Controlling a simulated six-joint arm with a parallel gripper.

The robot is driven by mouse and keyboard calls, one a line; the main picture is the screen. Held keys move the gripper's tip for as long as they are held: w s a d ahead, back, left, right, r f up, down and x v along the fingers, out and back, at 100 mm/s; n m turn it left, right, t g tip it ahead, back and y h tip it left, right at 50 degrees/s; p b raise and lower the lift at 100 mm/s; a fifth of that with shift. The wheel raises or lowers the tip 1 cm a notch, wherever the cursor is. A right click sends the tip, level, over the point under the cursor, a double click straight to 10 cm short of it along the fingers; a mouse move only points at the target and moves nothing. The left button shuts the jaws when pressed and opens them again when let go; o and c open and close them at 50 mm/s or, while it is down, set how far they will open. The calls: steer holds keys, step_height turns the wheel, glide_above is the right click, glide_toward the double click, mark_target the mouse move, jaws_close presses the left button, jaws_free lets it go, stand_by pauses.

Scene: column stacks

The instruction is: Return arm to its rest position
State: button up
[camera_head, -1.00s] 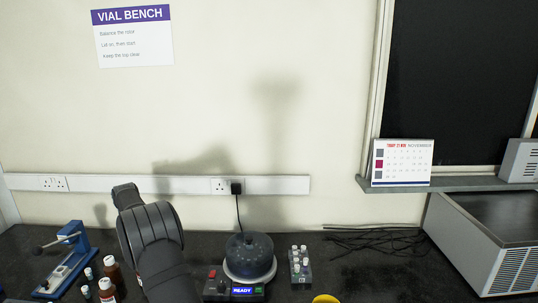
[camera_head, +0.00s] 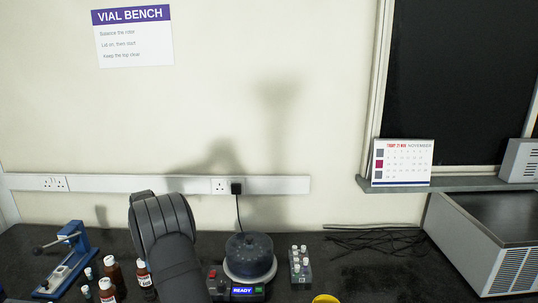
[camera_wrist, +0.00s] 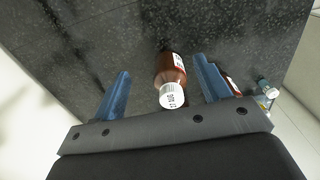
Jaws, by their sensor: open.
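My gripper (camera_wrist: 162,64) shows in the wrist view as two blue fingers spread well apart, open. A brown bottle (camera_wrist: 170,66) with a white lettered cap appears in the gap between them, touching neither finger in the picture; how far beyond the fingers it stands is unclear. Another brown bottle (camera_wrist: 230,80) is partly hidden behind the right finger. In the head view my dark grey arm (camera_head: 162,225) rises at lower centre-left, and the gripper's fingers are not visible there.
Brown bottles (camera_head: 113,272) stand left of my arm, one (camera_head: 143,274) close beside it. A round dark device (camera_head: 249,256) reading READY and a rack of vials (camera_head: 300,264) stand to its right. A blue lever press (camera_head: 66,258) is far left. A grey box (camera_head: 490,240) stands far right.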

steer(key=d+r, duration=0.4)
steer(key=d, duration=0.3)
steer(key=s+d, duration=0.1)
steer(key=s, duration=1.3)
steer(key=a+f, duration=0.2)
steer(key=a, duration=0.1)
steer(key=s+a+f, duration=0.1)
steer(key=a+f, duration=0.2)
steer(key=a, duration=0.1)
steer(key=s+a+f, duration=0.1)
steer(key=a+f, duration=0.1)
steer(key=a, duration=0.1)
steer(key=shift+s+a+f, duration=0.15)
steer(key=shift+a+f, duration=0.15)
steer(key=shift+a, duration=0.05)
steer(key=shift+a+f, duration=0.15)
steer(key=shift+f, duration=0.4)
